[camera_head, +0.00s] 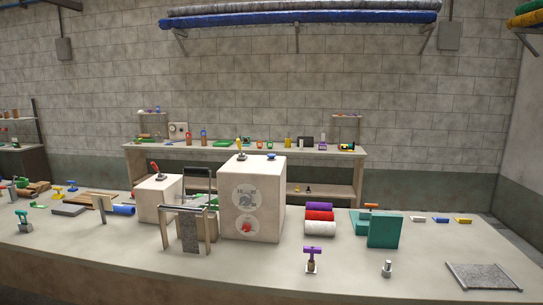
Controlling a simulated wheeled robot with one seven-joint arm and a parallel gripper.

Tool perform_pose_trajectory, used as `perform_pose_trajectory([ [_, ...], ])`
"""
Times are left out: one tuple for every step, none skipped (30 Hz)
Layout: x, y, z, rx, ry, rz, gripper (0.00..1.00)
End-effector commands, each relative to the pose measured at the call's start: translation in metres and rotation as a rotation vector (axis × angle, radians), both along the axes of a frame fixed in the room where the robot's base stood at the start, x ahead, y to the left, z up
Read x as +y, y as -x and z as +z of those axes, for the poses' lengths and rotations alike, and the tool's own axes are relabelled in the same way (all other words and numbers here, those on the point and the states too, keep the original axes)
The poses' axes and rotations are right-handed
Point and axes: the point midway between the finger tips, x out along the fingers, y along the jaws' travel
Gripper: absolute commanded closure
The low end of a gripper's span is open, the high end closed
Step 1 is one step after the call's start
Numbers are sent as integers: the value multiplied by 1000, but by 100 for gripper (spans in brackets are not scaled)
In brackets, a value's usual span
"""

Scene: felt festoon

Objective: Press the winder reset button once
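A large cream box (266,203) stands near the middle of the table. Its front has a round grey-marked disc (247,196) above a second pale disc with a red spot (247,227). A yellow-handled lever (241,146) and a blue knob (271,157) are on its top. A smaller cream box (159,199) to its left carries a red-handled lever (155,168). No label is readable, so I cannot tell which part is the winder reset button. My gripper is not in view.
A small stand with grey felt (188,233) is just in front of the boxes. Purple, red and white rolls (320,217), a green block (384,228) and a grey mat (483,277) lie to the right. A purple-handled tool (312,257) stands near the front.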

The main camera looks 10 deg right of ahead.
Motion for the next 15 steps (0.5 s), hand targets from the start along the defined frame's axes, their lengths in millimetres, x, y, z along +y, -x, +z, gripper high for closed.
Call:
perform_pose_trajectory([
  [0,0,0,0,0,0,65],
  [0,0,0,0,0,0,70],
  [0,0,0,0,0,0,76],
  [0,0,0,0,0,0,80],
  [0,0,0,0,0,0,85],
  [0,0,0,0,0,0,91],
  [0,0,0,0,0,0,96],
  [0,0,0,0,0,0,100],
  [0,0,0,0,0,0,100],
  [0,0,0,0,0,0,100],
  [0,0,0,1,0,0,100],
  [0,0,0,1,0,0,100],
  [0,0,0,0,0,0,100],
  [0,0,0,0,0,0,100],
  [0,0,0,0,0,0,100],
])
